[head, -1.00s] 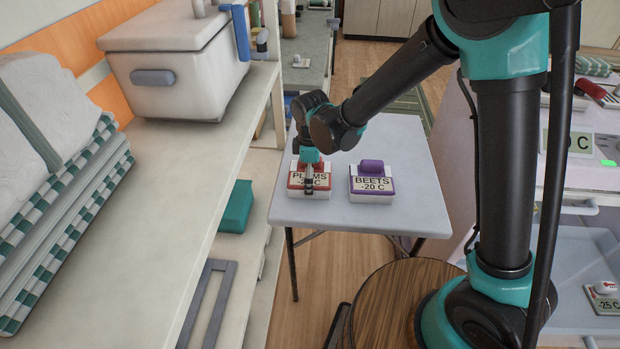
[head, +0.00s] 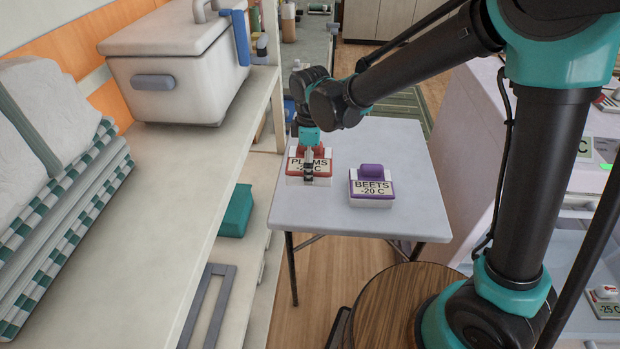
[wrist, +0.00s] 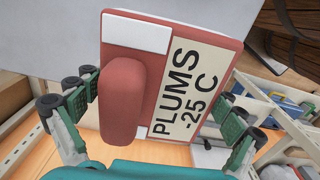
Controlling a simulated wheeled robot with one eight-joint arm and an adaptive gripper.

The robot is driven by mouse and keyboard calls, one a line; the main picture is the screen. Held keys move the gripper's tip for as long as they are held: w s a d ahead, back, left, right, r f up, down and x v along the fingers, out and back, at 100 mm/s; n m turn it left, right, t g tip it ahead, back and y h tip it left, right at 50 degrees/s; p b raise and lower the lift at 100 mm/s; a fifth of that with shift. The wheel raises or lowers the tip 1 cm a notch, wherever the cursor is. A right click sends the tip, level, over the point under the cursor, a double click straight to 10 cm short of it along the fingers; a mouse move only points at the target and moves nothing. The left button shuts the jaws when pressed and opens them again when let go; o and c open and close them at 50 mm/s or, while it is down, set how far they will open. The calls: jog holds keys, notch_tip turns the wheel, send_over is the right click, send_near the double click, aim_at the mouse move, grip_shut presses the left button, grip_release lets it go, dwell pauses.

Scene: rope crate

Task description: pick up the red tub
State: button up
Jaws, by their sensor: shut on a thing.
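The red tub (head: 296,166) has a red lid with a raised red grip, a white body and a label reading PLUMS -25 C. My gripper (head: 308,172) comes down on it from above and is shut on it. In the head view the tub is a little above the grey table, near its left side. In the wrist view the red tub (wrist: 122,102) fills the middle, with a finger of my gripper (wrist: 158,104) on each side. The gripper partly covers the label in the head view.
A purple-lidded tub (head: 372,188) labelled BEETS -20 C stands close to the right on the grey table (head: 400,225). A long shelf with a white cooler box (head: 165,75) and folded checked cloths (head: 60,215) runs along the left. The table's front is clear.

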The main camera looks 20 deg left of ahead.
notch_tip(320, 180, up, 13)
jog(key=shift+f, duration=0.1)
dwell(0.9)
